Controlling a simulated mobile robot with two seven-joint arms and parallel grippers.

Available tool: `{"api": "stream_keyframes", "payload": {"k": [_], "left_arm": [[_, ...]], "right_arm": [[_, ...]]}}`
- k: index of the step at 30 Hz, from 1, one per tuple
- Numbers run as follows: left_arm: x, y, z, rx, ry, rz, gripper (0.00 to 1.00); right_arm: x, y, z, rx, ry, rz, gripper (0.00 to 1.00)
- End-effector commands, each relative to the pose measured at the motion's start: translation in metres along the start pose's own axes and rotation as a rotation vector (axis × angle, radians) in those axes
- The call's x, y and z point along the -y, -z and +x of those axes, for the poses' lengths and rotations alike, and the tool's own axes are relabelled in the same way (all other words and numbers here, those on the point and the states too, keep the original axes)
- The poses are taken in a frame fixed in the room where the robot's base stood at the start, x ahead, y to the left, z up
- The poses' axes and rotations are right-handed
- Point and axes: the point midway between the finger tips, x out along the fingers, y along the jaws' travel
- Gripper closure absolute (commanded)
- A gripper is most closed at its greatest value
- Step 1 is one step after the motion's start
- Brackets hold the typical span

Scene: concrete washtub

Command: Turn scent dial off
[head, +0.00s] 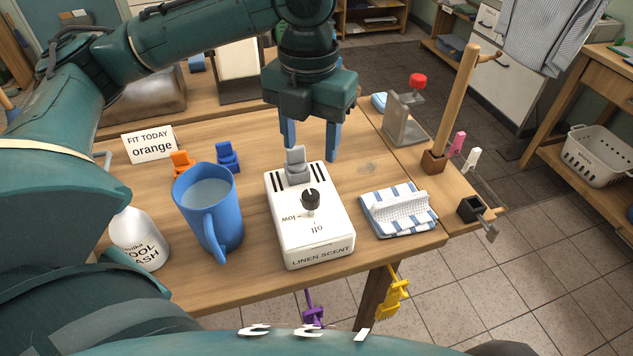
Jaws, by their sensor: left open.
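The white scent box (315,240) labelled "LINEN SCENT" sits near the table's front edge. Its black dial (311,199) is on top, with "low" printed to the left and "off" below it as seen here. I cannot tell exactly where the dial points. A grey clip-like piece (296,165) stands at the box's far end between dark vent slots. My left gripper (311,152) is open, pointing down over the far end of the box, behind the dial and around or just behind the grey piece. It does not touch the dial. My right gripper is not in view.
A blue mug (209,212) and white wash bottle (138,240) stand left of the box. Orange (183,164) and blue (228,157) clips stand behind the mug. A wooden post (457,100) rises farther right.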

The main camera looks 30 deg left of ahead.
Motion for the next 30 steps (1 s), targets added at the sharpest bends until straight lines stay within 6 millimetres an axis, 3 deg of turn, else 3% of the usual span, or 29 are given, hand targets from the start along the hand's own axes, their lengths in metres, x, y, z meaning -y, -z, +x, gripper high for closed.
{"api": "stream_keyframes", "payload": {"k": [9, 15, 21, 30], "left_arm": [[-0.001, 0.001, 0.070, -0.004, -0.001, 0.000, 0.50], [0.000, 0.000, 0.099, -0.001, 0.000, -0.001, 0.50], [0.000, 0.000, 0.111, 0.001, 0.001, -0.002, 0.50], [0.000, 0.000, 0.112, 0.001, 0.001, -0.002, 0.52]], "right_arm": [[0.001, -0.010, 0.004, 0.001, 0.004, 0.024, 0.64], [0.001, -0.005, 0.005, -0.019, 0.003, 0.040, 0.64], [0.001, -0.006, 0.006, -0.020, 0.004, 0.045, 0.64], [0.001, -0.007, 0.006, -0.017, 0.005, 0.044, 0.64]]}}
